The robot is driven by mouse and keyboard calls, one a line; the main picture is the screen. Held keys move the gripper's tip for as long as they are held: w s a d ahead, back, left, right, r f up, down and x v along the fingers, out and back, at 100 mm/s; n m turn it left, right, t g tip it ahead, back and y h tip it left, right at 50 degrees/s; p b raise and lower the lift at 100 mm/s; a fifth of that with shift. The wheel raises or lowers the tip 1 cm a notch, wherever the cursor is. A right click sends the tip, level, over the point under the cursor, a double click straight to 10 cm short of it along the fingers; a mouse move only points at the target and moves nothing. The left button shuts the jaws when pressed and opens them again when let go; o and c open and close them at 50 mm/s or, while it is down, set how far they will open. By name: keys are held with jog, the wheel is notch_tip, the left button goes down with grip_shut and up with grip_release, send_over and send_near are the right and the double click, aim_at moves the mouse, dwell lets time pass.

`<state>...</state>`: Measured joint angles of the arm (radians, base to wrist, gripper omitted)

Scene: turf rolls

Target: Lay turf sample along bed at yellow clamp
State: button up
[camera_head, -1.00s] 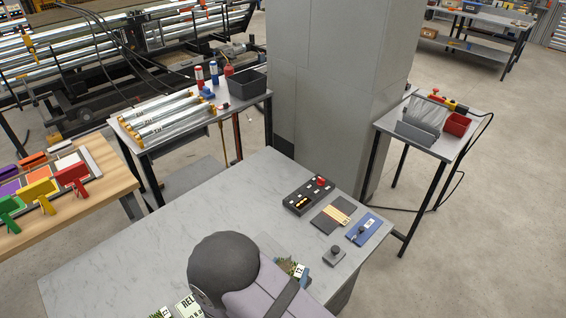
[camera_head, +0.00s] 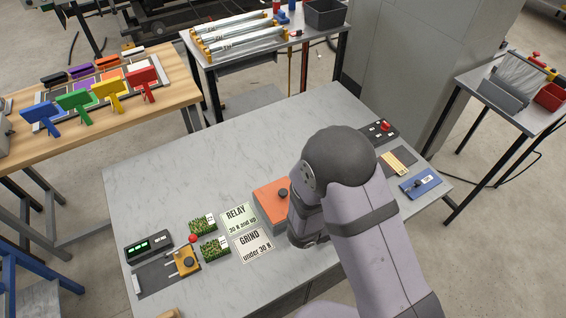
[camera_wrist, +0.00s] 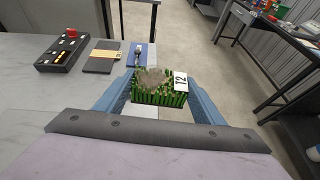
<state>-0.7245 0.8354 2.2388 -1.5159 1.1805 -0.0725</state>
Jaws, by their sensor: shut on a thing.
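My gripper (camera_wrist: 160,80) is shut on a green turf sample (camera_wrist: 160,98) with a brown top and a white tag reading 12, seen in the wrist view. In the head view my arm hides the gripper and this sample. A small test rig stands at the front left of the grey table in the head view. Its flat grey bed (camera_head: 153,280) lies beside a yellow clamp (camera_head: 187,262) with a red knob. The held sample is well to the right of this rig.
Two tagged turf pieces (camera_head: 202,226) (camera_head: 214,249) lie beside the rig, near RELAY (camera_head: 238,217) and GRIND (camera_head: 252,245) cards. A dark display box (camera_head: 149,246) stands behind the bed. An orange block (camera_head: 271,203) is near my arm. The table's back middle is clear.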

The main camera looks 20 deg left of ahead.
jog(key=w+a+f+b, duration=0.1)
jog(key=w+a+b, duration=0.1)
jog(key=a, duration=0.4)
jog(key=w+a+f+n+t+y+b, duration=0.1)
jog(key=w+a+b, duration=0.2)
jog(key=a, duration=0.3)
jog(key=w+a+f+n+t+y+b, duration=0.1)
jog(key=w+a+b, duration=0.2)
jog(key=a, duration=0.3)
jog(key=shift+w+a+f, duration=0.2)
jog(key=shift+w, duration=0.5)
jog(key=w+a+n+y+b, duration=0.1)
jog(key=w+a+n+b, duration=0.15)
jog(key=a+b, duration=0.75)
jog(key=n+t+y+b, duration=0.1)
jog(key=t+y+b, duration=0.1)
jog(key=b, duration=0.2)
send_over(251, 182)
jog(key=shift+f+p, duration=0.8)
jog(key=shift+f, duration=3.9)
jog(key=shift+f, duration=0.2)
jog(key=o, duration=0.9)
jog(key=shift+c, duration=0.2)
